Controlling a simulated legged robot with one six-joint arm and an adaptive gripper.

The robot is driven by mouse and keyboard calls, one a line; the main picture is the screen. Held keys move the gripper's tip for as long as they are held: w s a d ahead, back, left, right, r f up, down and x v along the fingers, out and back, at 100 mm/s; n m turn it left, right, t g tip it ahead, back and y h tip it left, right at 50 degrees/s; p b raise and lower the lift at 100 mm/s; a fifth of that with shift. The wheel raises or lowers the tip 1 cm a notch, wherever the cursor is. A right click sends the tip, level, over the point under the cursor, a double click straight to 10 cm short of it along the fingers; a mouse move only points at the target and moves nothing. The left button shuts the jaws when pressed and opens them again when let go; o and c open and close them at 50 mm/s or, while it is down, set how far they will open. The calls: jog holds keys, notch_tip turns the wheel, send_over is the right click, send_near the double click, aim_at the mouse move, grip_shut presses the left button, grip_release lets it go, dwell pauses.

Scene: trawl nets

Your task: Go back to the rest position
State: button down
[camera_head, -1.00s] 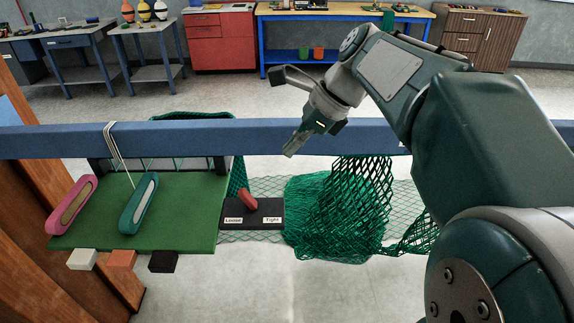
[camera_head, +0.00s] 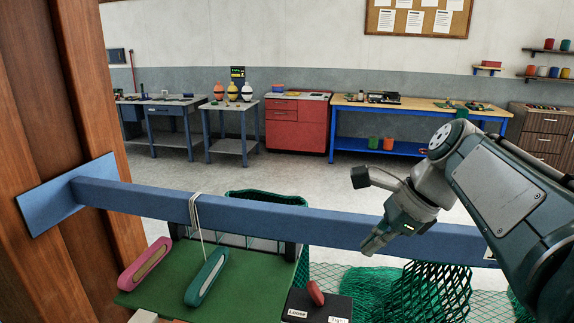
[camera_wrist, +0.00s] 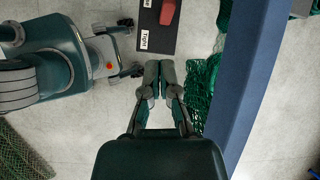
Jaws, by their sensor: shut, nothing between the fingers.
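My gripper (camera_head: 374,242) is shut and empty. In the head view it hangs in front of the blue beam, right of the switch box, with its fingers pointing down and left. In the wrist view my gripper (camera_wrist: 158,72) shows its two fingers together, above the floor beside the beam. The arm is folded at the right of the head view.
A blue beam (camera_head: 140,198) runs across from a wooden post (camera_head: 62,110). A green board (camera_head: 165,285) holds a pink needle (camera_head: 146,263) and a teal needle (camera_head: 206,277). A black Loose/Tight box (camera_head: 330,308) with a red lever and green netting (camera_head: 436,292) lie nearby.

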jog(key=s+a+f+n+t+h, duration=0.1)
jog(key=s+f+n+t+h, duration=0.2)
jog(key=s+f+n, duration=0.9)
jog(key=s+n+h, duration=0.1)
jog(key=n+h, duration=0.1)
jog(key=n, duration=0.5)
jog(key=shift+f+h, duration=0.3)
jog(key=shift+f, duration=0.1)
jog(key=shift+w, duration=0.1)
